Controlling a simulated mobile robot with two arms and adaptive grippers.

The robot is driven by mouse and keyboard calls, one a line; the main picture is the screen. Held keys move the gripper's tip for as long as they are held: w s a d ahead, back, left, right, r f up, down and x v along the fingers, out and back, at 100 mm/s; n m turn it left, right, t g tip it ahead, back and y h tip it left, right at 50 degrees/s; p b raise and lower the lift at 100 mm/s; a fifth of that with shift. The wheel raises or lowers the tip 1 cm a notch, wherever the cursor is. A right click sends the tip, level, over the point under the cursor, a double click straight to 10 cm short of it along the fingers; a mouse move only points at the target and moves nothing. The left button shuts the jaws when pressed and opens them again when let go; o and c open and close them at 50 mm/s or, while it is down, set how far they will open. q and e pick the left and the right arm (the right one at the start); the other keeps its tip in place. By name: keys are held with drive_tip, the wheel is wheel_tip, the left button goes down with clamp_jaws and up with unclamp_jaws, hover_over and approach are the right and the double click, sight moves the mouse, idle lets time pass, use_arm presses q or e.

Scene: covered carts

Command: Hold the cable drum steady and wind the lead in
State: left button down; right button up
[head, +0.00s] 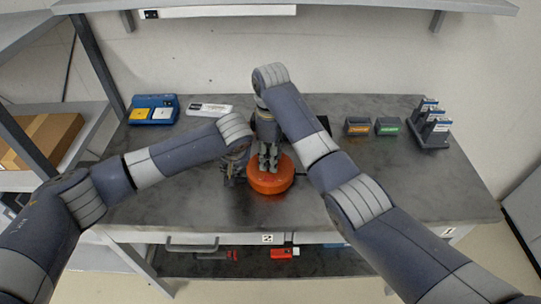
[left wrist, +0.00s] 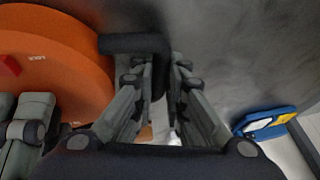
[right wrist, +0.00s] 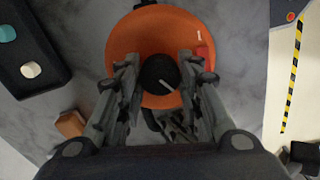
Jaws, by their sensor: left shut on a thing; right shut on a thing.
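The orange cable drum (head: 283,180) sits near the front middle of the grey worktop, partly hidden by my grippers in the head view. My right gripper (head: 270,160) points down over the drum, shut on the black knob (right wrist: 158,72) on its top face. A red mark (right wrist: 202,51) shows on the drum top in the right wrist view. My left gripper (left wrist: 160,65) is low at the drum's left side, shut on a dark bar-like handle (left wrist: 125,43) beside the orange rim. The lead cannot be made out clearly.
A blue case (head: 153,102) and a white device (head: 209,109) lie at the back left of the worktop (head: 190,195). Orange-labelled (head: 357,127) and green-labelled (head: 387,127) boxes and a dark rack (head: 431,137) stand at the right. A dark tray (right wrist: 30,55) lies near the drum.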

idle(0.3)
drive_tip(key=o, duration=1.1)
drive_tip(key=shift+c, duration=0.2)
drive_tip(key=shift+r, duration=0.1)
wheel_tip(320, 180, up, 12)
